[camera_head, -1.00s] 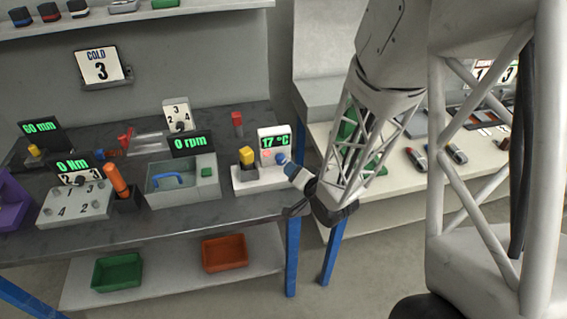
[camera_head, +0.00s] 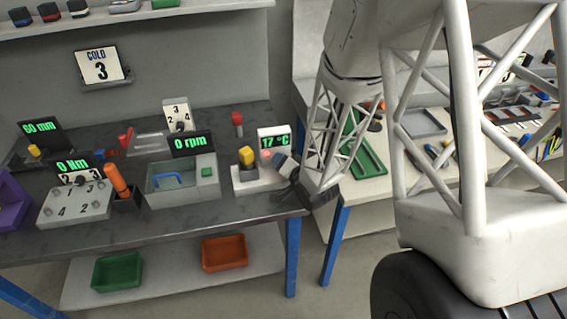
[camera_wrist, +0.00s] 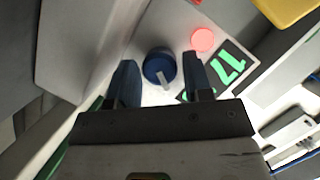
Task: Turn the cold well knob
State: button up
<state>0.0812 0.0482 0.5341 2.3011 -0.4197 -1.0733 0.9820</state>
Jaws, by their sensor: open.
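The cold well is a white unit (camera_head: 262,183) at the right end of the dark bench, with a green "17 °C" display (camera_head: 274,142). In the wrist view its round blue knob (camera_wrist: 156,62) has a pale pointer bar. My gripper (camera_wrist: 159,64) is open, with one dark finger on each side of the knob. A small gap seems to show at the left finger; contact at the right one is hard to tell. In the head view my gripper (camera_head: 281,165) is at the unit's right front and hides the knob. A wall card (camera_head: 100,66) reads "COLD 3".
A pink-red round light (camera_wrist: 203,40) and the display (camera_wrist: 228,70) sit close to the right finger. A yellow-topped block (camera_head: 246,157) stands on the unit's left. A grey stirrer box (camera_head: 182,184) is further left. A second bench (camera_head: 375,190) is on the right.

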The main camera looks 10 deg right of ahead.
dwell(0.3)
jog(key=c, duration=0.6)
jog(key=shift+c, duration=0.2)
jog(key=shift+n, duration=0.3)
jog(key=shift+a+n+g+h, duration=0.1)
jog(key=shift+n+g+h, duration=0.2)
jog(key=shift+n+h, duration=0.45)
jog(key=shift+r+n+h, duration=0.1)
jog(key=shift+n+h, duration=0.65)
jog(key=shift+n, duration=0.5)
jog(key=o, duration=0.6)
